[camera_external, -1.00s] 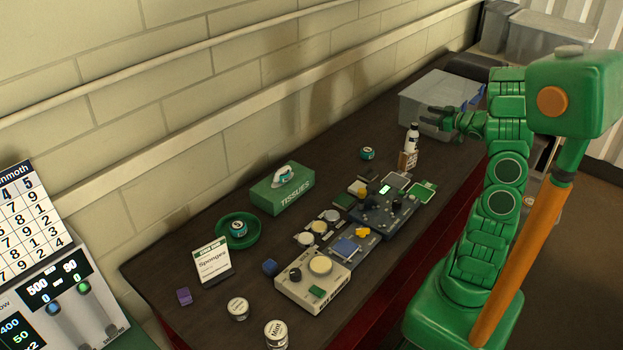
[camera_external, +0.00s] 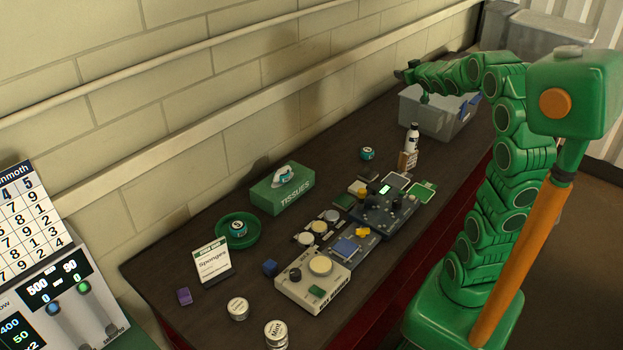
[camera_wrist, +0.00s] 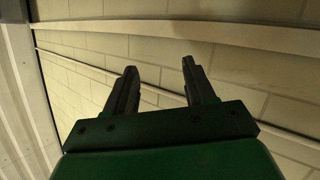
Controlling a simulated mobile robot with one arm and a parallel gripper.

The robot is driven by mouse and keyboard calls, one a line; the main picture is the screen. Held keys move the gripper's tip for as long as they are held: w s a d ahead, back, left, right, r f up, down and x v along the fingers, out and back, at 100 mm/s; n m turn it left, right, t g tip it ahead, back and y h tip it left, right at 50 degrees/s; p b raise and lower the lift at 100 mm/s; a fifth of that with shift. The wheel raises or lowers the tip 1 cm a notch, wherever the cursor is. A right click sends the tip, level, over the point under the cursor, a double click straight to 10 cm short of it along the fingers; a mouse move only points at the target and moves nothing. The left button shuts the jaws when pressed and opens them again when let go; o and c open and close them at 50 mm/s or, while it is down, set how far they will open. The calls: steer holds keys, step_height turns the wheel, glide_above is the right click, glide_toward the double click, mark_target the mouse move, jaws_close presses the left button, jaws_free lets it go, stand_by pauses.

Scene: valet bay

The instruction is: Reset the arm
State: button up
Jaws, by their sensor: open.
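My green arm is raised and stretches left over the far end of the dark bench. My gripper (camera_external: 405,73) is above and just left of the grey bin, near the wall. In the wrist view, the two dark fingers of my gripper (camera_wrist: 157,82) stand apart with nothing between them.
The grey bin (camera_external: 425,115) stands at the far end of the bench (camera_external: 200,235). A white bottle (camera_external: 412,138), a tissue box (camera_external: 283,190), a green dish (camera_external: 251,242) and control boxes (camera_external: 312,287) stand nearer. A ledge (camera_external: 300,83) runs along the wall.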

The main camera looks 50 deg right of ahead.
steer(key=s+a+f+m+g+y, duration=0.1)
steer(key=s+a+f+g+y, duration=0.1)
steer(key=a, duration=0.8)
steer(key=s+a+f+g+y, duration=0.2)
steer(key=a+y, duration=0.1)
steer(key=a, duration=0.8)
steer(key=s+a+f+n+g+y, duration=0.1)
steer(key=s+a+f+g, duration=0.2)
steer(key=s+a, duration=0.3)
steer(key=s+a+f+n+g+y, duration=0.1)
steer(key=s+a+f, duration=0.4)
steer(key=s, duration=0.7)
steer(key=s+a+f+n+g+y, duration=0.1)
steer(key=s+a+f+n+g, duration=0.1)
steer(key=s+a+f+g, duration=0.3)
steer(key=s+a+f, duration=0.1)
steer(key=s, duration=0.3)
steer(key=shift+a, duration=0.3)
steer(key=shift+s, duration=0.1)
